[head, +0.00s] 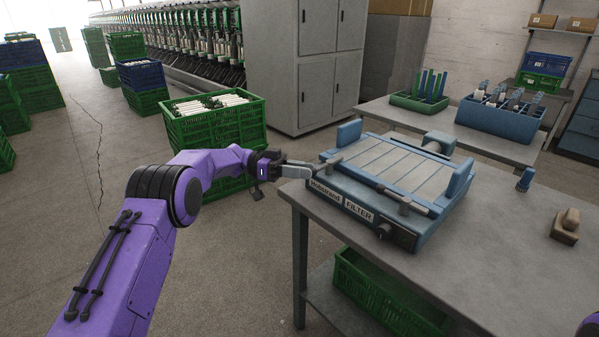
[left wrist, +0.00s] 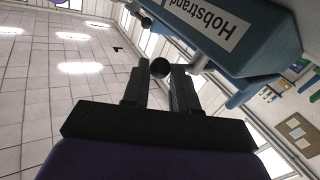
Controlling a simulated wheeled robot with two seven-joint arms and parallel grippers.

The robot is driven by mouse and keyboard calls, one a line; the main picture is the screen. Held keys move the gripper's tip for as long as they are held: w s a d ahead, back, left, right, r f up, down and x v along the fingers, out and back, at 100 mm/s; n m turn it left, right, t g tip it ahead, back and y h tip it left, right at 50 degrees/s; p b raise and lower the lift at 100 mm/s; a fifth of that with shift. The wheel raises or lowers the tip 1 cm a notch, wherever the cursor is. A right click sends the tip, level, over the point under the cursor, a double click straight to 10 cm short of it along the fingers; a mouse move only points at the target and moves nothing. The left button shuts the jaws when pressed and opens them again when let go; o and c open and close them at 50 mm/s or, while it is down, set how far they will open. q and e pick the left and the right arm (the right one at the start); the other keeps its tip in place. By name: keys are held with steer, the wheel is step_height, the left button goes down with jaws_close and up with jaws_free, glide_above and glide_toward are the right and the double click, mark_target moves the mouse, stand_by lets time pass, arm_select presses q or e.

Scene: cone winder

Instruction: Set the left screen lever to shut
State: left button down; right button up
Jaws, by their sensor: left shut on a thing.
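The blue filter unit (head: 340,197) stands on the grey table, with a "Hobstrand" label and a "FILTER" label on its front; its labelled side also shows in the left wrist view (left wrist: 250,55). My left gripper (head: 305,170) is at the unit's left front corner, shut on the left screen lever. The lever's round dark end (left wrist: 160,67) sits between the fingertips in the left wrist view. The fingers hide much of the lever in the head view, so its exact setting is unclear. My right gripper is out of view.
A green crate with white cones (head: 215,122) stands on the floor behind my left arm. A dark knob panel (head: 392,234) is on the unit's front. A small tan block (head: 565,228) lies at the table's right. Another green crate (head: 385,300) sits below the tabletop.

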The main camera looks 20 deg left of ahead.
arm_select(q)
steer(key=shift+d+r, duration=0.15)
steer(key=shift+r, duration=0.05)
steer(key=c, duration=0.9)
jaws_free()
steer(key=shift+w+d, duration=0.1)
steer(key=shift+w, duration=0.05)
steer(key=shift+c, duration=0.2)
steer(key=shift+o, duration=0.7)
steer(key=shift+w+d+f, duration=0.15)
steer(key=shift+a, duration=0.4)
steer(key=s+a+b, duration=0.1)
steer(key=s+a, duration=0.1)
steer(key=a, duration=0.8)
steer(key=shift+b, duration=0.35)
